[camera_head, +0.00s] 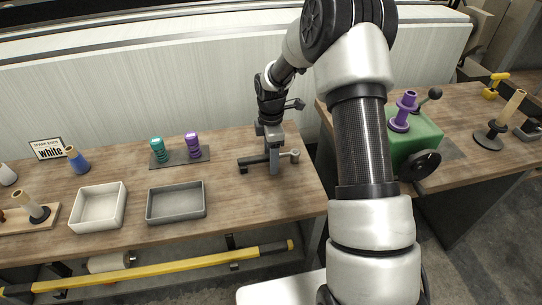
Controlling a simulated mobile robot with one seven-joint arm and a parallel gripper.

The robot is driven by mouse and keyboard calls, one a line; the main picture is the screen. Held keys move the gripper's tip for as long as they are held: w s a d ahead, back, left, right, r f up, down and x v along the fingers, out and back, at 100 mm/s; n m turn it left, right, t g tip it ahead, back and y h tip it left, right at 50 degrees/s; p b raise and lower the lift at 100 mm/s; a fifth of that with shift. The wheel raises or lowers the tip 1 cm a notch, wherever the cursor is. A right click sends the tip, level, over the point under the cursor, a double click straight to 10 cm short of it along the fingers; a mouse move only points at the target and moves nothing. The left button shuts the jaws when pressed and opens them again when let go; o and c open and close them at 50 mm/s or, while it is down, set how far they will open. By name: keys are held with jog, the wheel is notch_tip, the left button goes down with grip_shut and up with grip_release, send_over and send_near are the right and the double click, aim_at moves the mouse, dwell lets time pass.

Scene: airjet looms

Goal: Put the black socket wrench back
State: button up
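A dark tool with a black bar (253,160), which looks like the black socket wrench, is at the right part of the left wooden workbench. A grey piece with a round end (294,155) shows on the other side of my gripper; I cannot tell whether it belongs to the tool or to the gripper. My gripper (274,166) points down at the tool, low over the bench top. Its fingers overlap the tool and are too small to tell whether they are open or shut on it. I cannot tell whether the tool touches the bench.
The left bench holds a white tray (122,207), a grey tray (149,208), a dark plate (203,155) with teal and purple pieces, a blue cone (78,162) and a sign (46,149). The right bench holds a green block (412,140) with a black handwheel (420,165). A yellow bar (160,270) runs along the front.

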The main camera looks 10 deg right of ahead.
jog(key=shift+r+p, duration=1.95)
jog(key=shift+r, duration=1.05)
